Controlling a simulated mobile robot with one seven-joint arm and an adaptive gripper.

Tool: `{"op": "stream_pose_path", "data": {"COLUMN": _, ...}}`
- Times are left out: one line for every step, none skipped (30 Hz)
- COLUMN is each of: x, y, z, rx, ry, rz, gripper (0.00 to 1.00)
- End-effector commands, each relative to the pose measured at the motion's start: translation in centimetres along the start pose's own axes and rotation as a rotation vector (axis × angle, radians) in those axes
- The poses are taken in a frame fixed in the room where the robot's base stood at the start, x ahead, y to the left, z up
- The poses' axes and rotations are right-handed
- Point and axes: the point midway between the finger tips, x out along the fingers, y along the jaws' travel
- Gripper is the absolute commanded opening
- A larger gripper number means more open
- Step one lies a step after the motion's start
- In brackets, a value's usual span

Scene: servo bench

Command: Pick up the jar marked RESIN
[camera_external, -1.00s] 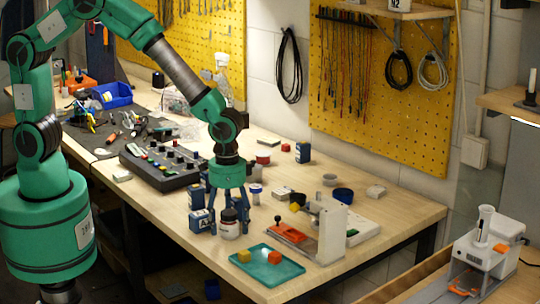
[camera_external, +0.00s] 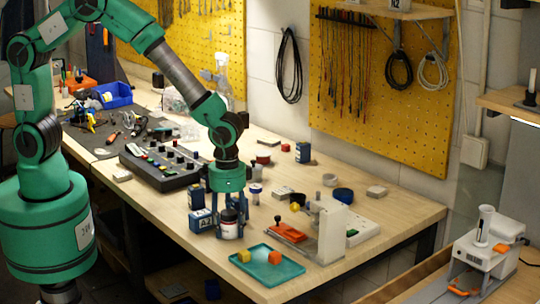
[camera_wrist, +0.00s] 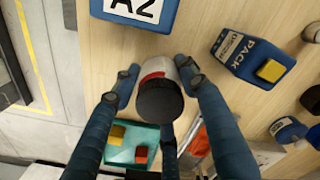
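A small white jar with a black lid (camera_external: 229,229) stands upright on the bench, behind the teal tray in the external view. In the wrist view the jar (camera_wrist: 160,97) shows its black lid and a red patch on its side; I cannot read a name on it. My gripper (camera_external: 229,214) is lowered over the jar, pointing down, with its blue fingers around it. In the wrist view the fingers of my gripper (camera_wrist: 157,80) stand on either side of the jar, with a narrow gap at the left. The gripper looks open.
A blue box marked A2 (camera_external: 201,221) stands close left of the jar, another blue box (camera_external: 196,196) behind it. The teal tray (camera_external: 257,272) holds a yellow and an orange cube. An orange-and-white device (camera_external: 331,235) stands to the right. A control panel (camera_external: 162,170) lies behind left.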

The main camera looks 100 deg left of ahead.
Motion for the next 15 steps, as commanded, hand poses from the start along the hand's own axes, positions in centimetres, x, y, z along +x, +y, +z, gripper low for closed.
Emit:
{"op": "stream_pose_path", "data": {"x": 0.0, "y": 0.0, "z": 0.0, "rx": 0.0, "ry": 0.0, "rz": 0.0, "gripper": 0.12}}
{"op": "stream_pose_path", "data": {"x": 0.0, "y": 0.0, "z": 0.0, "rx": 0.0, "ry": 0.0, "rz": 0.0, "gripper": 0.12}}
{"op": "stream_pose_path", "data": {"x": 0.0, "y": 0.0, "z": 0.0, "rx": 0.0, "ry": 0.0, "rz": 0.0, "gripper": 0.12}}
{"op": "stream_pose_path", "data": {"x": 0.0, "y": 0.0, "z": 0.0, "rx": 0.0, "ry": 0.0, "rz": 0.0, "gripper": 0.12}}
{"op": "stream_pose_path", "data": {"x": 0.0, "y": 0.0, "z": 0.0, "rx": 0.0, "ry": 0.0, "rz": 0.0, "gripper": 0.12}}
{"op": "stream_pose_path", "data": {"x": 0.0, "y": 0.0, "z": 0.0, "rx": 0.0, "ry": 0.0, "rz": 0.0, "gripper": 0.12}}
{"op": "stream_pose_path", "data": {"x": 0.0, "y": 0.0, "z": 0.0, "rx": 0.0, "ry": 0.0, "rz": 0.0, "gripper": 0.12}}
{"op": "stream_pose_path", "data": {"x": -0.1, "y": 0.0, "z": 0.0, "rx": 0.0, "ry": 0.0, "rz": 0.0, "gripper": 0.12}}
{"op": "stream_pose_path", "data": {"x": -0.2, "y": 0.0, "z": 0.0, "rx": 0.0, "ry": 0.001, "rz": 0.0, "gripper": 0.12}}
{"op": "stream_pose_path", "data": {"x": -0.3, "y": 0.0, "z": 0.0, "rx": 0.0, "ry": 0.001, "rz": 0.0, "gripper": 0.12}}
{"op": "stream_pose_path", "data": {"x": -0.4, "y": 0.0, "z": 0.0, "rx": 0.0, "ry": 0.001, "rz": 0.0, "gripper": 0.12}}
{"op": "stream_pose_path", "data": {"x": -0.7, "y": 0.0, "z": -0.1, "rx": 0.0, "ry": 0.001, "rz": 0.0, "gripper": 0.12}}
{"op": "stream_pose_path", "data": {"x": -0.9, "y": 0.0, "z": -0.1, "rx": 0.0, "ry": 0.001, "rz": 0.0, "gripper": 0.12}}
{"op": "stream_pose_path", "data": {"x": -1.1, "y": 0.0, "z": -0.1, "rx": 0.0, "ry": 0.001, "rz": 0.0, "gripper": 0.12}}
{"op": "stream_pose_path", "data": {"x": -1.5, "y": 0.0, "z": -0.1, "rx": 0.0, "ry": 0.001, "rz": 0.0, "gripper": 0.12}}
